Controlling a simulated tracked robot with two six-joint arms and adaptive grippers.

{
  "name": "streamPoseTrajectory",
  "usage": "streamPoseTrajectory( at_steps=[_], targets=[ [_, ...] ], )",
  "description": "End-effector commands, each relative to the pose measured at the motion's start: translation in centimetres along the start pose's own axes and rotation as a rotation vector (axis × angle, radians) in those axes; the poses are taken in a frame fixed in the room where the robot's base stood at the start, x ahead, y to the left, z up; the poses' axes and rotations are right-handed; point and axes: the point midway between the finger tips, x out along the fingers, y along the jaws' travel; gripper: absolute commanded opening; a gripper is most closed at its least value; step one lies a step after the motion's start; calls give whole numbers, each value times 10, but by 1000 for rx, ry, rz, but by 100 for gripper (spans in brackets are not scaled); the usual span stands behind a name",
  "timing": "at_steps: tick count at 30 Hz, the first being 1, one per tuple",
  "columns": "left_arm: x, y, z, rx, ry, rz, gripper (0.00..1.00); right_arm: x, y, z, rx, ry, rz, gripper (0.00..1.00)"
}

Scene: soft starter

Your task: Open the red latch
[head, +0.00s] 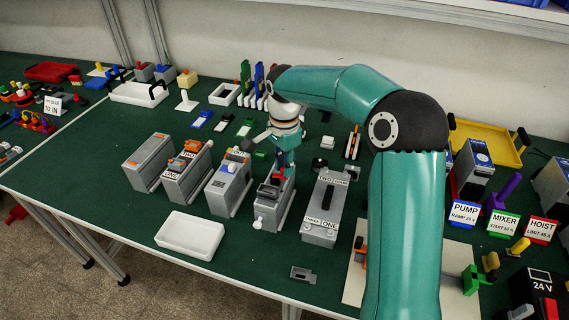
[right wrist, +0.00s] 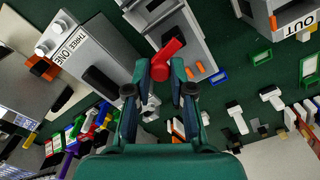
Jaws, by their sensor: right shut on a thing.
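The red latch (right wrist: 168,48) is a bright red handle on a grey box (right wrist: 192,38) in the right wrist view. My right gripper (right wrist: 160,72) has its two fingers on either side of the latch and is shut on it. In the head view my right gripper (head: 282,170) reaches down onto the back of the grey box (head: 268,206), which has a dark top. The arm and fingers hide most of the latch there. My left gripper is not in view.
A grey box labelled TWO and ONE (head: 324,206) stands close on the right. A box with a blue top (head: 229,184) stands on the left. A white tray (head: 190,234) lies in front. Small coloured parts lie behind on the green table.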

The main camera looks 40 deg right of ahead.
Motion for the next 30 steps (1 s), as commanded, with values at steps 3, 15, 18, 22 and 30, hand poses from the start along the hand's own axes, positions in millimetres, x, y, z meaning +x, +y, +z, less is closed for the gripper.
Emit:
streamPoseTrajectory(
  at_steps=[3,15,18,22,30],
  targets=[
    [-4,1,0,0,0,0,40,-2,-4,-1,-98,-2,-7,0],
    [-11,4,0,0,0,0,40,-3,-10,-4,-411,-1,-8,0],
    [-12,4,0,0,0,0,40,-2,-12,-5,-465,-1,-7,0],
    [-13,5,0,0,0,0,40,-2,-13,-5,-515,0,-7,0],
    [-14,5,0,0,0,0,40,-2,-14,-5,-553,1,-8,0]
  ],
)
